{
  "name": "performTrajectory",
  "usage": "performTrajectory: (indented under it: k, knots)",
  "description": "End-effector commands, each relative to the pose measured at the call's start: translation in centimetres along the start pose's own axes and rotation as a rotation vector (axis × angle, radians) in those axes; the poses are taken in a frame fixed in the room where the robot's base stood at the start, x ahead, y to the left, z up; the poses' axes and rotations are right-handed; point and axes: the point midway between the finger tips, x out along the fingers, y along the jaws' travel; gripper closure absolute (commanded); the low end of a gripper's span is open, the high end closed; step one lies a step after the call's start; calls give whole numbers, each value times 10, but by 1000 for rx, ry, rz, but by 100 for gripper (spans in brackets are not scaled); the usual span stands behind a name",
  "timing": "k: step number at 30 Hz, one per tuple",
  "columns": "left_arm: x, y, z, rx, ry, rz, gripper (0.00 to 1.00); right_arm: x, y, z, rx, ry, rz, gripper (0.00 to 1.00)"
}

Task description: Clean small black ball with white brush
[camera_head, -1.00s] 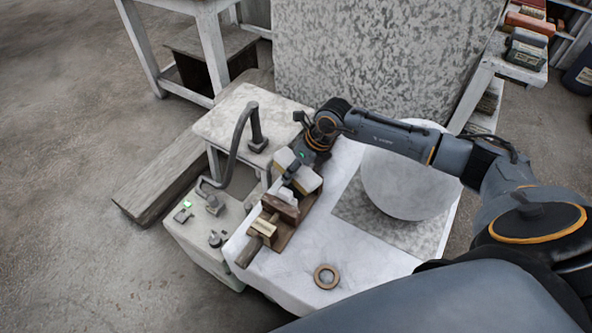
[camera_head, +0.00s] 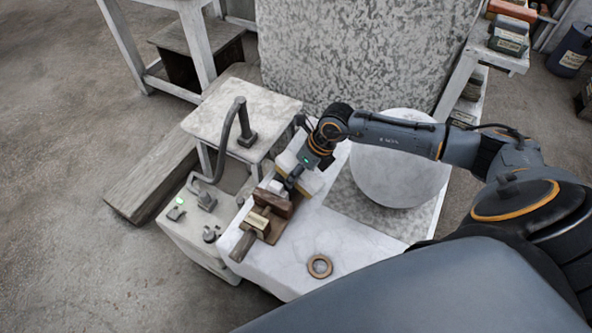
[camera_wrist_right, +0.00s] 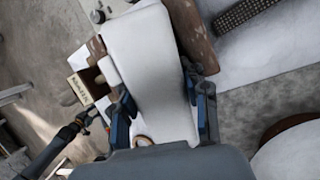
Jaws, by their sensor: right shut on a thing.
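My right gripper (camera_wrist_right: 163,112) is shut on a long white block-shaped thing, which looks like the white brush (camera_wrist_right: 142,58). In the head view the brush (camera_head: 312,184) is partly hidden by my right gripper (camera_head: 290,182), just above the back of a wooden block assembly on the white table. No bristles can be made out. I cannot pick out a small black ball in either view. A large white sphere (camera_head: 399,178) stands on a grey speckled plate to the right. My left gripper cannot be made out.
The wooden block assembly (camera_head: 270,212) stands at the table's left edge. A brown ring (camera_head: 320,266) lies in front on the white table (camera_head: 290,255). The table is clear around the ring.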

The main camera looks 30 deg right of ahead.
Motion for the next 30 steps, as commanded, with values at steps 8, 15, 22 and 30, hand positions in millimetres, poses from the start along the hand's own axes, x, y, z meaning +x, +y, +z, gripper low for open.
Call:
performTrajectory:
  k: [8, 15, 22, 30]
  knots:
    - [3, 2, 0, 2, 0, 3, 60, 1, 0, 8, -1, -5, 1, 100]
    - [6, 5, 0, 0, 0, 6, 60, 2, 0, 23, 0, -4, 0, 100]
    - [9, 6, 0, 0, 0, 7, 60, 3, 0, 30, 0, -4, 0, 100]
    - [14, 7, 1, -1, 0, 9, 60, 4, 0, 45, 0, -3, 0, 100]
